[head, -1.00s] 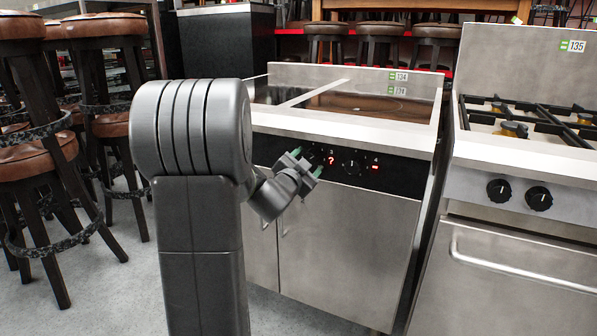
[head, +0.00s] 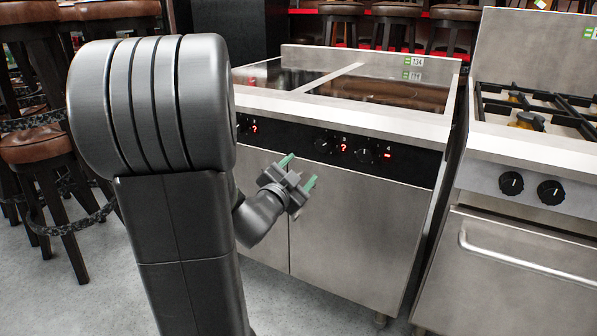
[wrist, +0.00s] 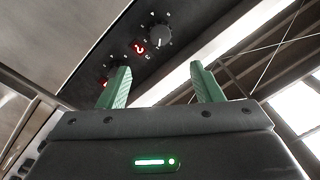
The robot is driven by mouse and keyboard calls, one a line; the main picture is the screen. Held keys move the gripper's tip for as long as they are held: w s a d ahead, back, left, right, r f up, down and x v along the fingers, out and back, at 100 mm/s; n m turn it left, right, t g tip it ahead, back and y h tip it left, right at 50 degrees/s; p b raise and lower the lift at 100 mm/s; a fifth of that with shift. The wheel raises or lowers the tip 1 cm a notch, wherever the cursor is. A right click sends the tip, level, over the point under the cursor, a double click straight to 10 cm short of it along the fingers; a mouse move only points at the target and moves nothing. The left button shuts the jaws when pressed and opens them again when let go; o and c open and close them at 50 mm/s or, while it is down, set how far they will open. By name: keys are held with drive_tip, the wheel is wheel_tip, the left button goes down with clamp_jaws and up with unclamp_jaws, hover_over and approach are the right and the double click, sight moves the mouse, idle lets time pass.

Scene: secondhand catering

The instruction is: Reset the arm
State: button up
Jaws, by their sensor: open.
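My gripper (head: 299,172) has two green fingers spread apart with nothing between them. In the head view it is in front of the steel cabinet doors, just below the black control panel (head: 310,141) of the steel cooker (head: 345,215). In the wrist view the open gripper (wrist: 160,85) points up past the panel, with a knob (wrist: 158,36) and red display marks (wrist: 138,47) beyond the fingertips. In the head view the panel carries knobs, including one (head: 365,155) at the right, and red displays. My arm hides the panel's left part.
A gas range (head: 540,150) with burner grates and knobs stands at the right, with an oven handle (head: 530,265). Bar stools (head: 40,150) with brown seats stand at the left. Grey floor (head: 80,300) shows free at the lower left.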

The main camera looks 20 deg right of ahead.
sight(322, 146)
drive_tip(key=shift+w+d, duration=0.1)
drive_tip(key=b+x, duration=0.2)
drive_tip(key=x, duration=1.1)
drive_tip(key=shift+w+d+r, duration=0.15)
drive_tip(key=shift+d, duration=0.1)
